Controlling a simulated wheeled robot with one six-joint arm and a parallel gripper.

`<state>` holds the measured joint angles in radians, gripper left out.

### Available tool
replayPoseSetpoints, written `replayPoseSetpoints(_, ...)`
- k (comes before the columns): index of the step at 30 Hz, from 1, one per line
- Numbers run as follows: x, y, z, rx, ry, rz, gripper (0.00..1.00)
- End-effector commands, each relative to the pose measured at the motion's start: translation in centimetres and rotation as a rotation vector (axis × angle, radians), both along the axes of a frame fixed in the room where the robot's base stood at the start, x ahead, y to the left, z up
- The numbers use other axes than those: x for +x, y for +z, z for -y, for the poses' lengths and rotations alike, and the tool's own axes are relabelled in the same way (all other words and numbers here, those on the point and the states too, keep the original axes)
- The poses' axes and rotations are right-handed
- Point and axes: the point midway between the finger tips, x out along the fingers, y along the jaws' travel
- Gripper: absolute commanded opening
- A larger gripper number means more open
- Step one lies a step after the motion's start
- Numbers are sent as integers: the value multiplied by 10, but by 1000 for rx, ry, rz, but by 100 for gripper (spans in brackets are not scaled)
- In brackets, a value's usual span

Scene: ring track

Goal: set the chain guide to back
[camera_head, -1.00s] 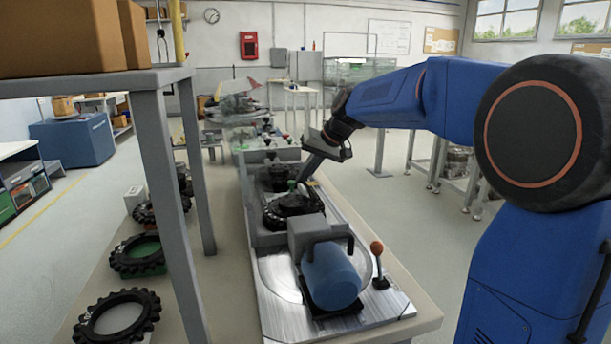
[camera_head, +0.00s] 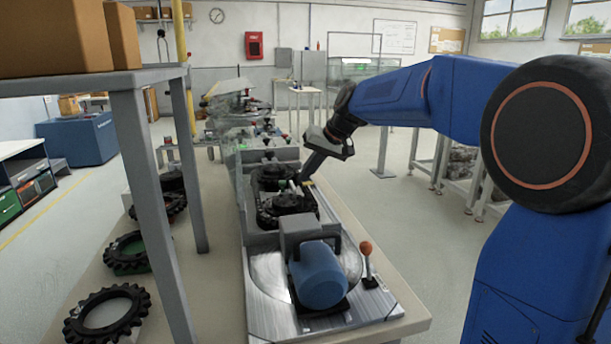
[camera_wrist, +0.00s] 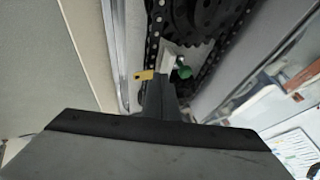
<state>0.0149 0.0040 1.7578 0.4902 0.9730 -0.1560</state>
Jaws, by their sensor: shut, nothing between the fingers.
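The chain drive (camera_head: 285,208) is a black chain running around dark toothed sprockets on the grey machine. In the wrist view the chain (camera_wrist: 153,40) passes on both sides of a dark sprocket (camera_wrist: 195,20). Between the chain runs is a pale bar (camera_wrist: 167,60) beside a green knob (camera_wrist: 184,72); it looks like the chain guide. A small yellow tab (camera_wrist: 144,75) sits left of it. My gripper (camera_head: 303,179) is shut and empty, its tip right by the pale bar, which it partly hides. I cannot tell whether they touch.
A blue motor (camera_head: 318,275) and an orange-knobbed lever (camera_head: 367,262) stand at the near end of the machine. Loose sprocket rings (camera_head: 107,313) lie on the bench at left. A grey shelf post (camera_head: 150,190) rises there.

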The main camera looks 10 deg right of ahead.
Motion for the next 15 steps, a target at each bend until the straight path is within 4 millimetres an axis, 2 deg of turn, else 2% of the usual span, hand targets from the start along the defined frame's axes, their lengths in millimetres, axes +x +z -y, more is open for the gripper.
replayPoseSetpoints(15,-34,68,32,0,-2,1,0)
